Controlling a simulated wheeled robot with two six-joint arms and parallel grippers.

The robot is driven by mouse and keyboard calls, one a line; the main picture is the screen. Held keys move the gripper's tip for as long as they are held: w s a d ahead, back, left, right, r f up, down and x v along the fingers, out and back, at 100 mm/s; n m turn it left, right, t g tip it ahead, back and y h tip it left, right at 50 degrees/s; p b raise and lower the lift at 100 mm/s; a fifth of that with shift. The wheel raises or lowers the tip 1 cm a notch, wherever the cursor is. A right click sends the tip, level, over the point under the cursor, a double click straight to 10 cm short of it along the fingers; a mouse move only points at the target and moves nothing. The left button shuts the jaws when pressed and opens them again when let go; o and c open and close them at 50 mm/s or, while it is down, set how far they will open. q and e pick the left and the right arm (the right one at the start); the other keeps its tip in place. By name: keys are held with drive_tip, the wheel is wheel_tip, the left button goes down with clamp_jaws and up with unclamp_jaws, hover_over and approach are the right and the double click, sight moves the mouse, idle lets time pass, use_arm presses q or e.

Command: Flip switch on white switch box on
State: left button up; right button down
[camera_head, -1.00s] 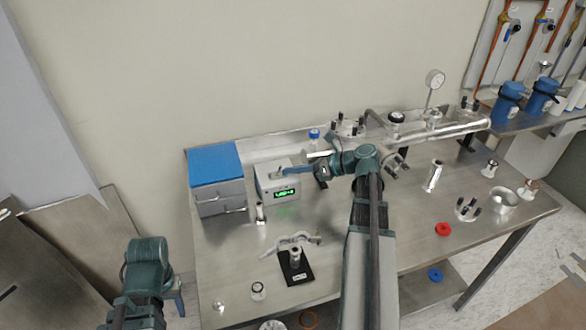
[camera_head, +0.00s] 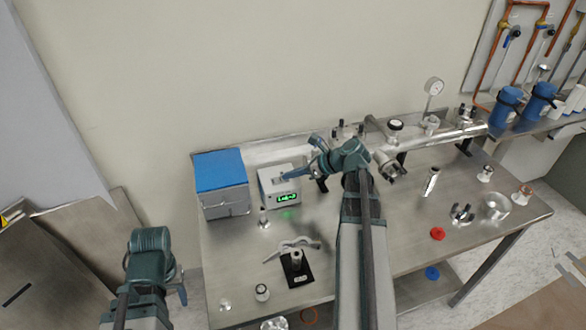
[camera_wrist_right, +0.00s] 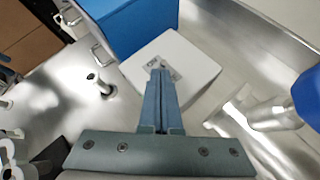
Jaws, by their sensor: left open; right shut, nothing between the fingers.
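The white switch box (camera_head: 270,199) stands on the metal table, with a lit green display on its front. It also shows in the right wrist view (camera_wrist_right: 203,65), where a small switch plate (camera_wrist_right: 158,68) sits on its top. My right gripper (camera_head: 284,178) is shut and empty, reaching over the box from the right. In the right wrist view its fingertips (camera_wrist_right: 160,73) lie at the switch plate and partly cover it. I cannot tell whether they touch the switch or which way it is set. My left gripper (camera_head: 180,292) is open and empty, left of the table and away from the box.
A blue-topped metal box (camera_head: 220,170) stands close to the left of the switch box. A small metal fitting (camera_head: 263,219) stands in front of it. A clamp on a black base (camera_head: 297,268) is nearer the front. A metal pipe assembly (camera_head: 440,139) with a gauge runs along the back right.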

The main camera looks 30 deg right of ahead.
drive_tip(key=h+p, duration=0.1)
drive_tip(key=p, duration=0.1)
drive_tip(key=a+r+n+g+h+p, duration=0.1)
drive_tip(key=shift+w+a+r+h+p, duration=0.15)
drive_tip(key=shift+a+h+p, duration=0.1)
drive_tip(key=shift+h+p, duration=0.15)
drive_tip(key=shift+d+f, duration=0.1)
drive_tip(key=shift+f, duration=0.15)
drive_tip(key=shift+r+p, duration=0.65)
drive_tip(key=shift+r, duration=0.2)
